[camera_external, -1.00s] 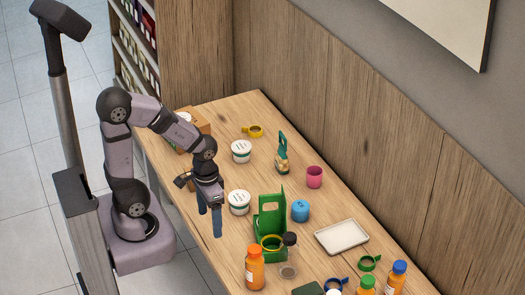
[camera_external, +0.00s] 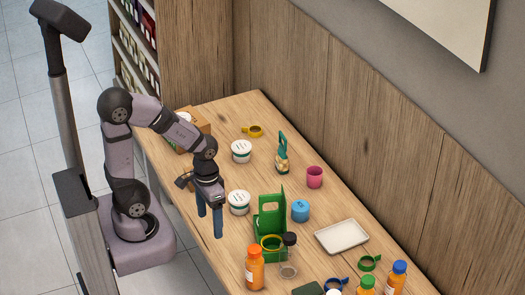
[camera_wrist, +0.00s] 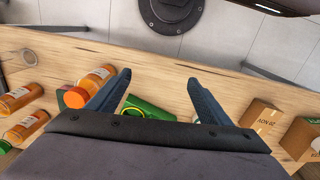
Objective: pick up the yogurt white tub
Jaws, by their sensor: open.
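Two white yogurt tubs with dark green print stand upright on the wooden table in the external view. One tub (camera_external: 239,202) is close to the right of my gripper (camera_external: 210,224), and the other tub (camera_external: 241,151) is farther back. My gripper points down near the table's front edge, its two blue fingers apart and empty. The fingers do not visibly touch the near tub. In the wrist view my gripper (camera_wrist: 158,77) is open over bare table, and its body hides most of what lies below it, including the tubs.
A green carrier (camera_external: 270,216) and a blue tub (camera_external: 300,211) stand right of the near tub. An orange bottle (camera_external: 255,268) is in front. Cardboard boxes (camera_wrist: 261,116) show in the wrist view.

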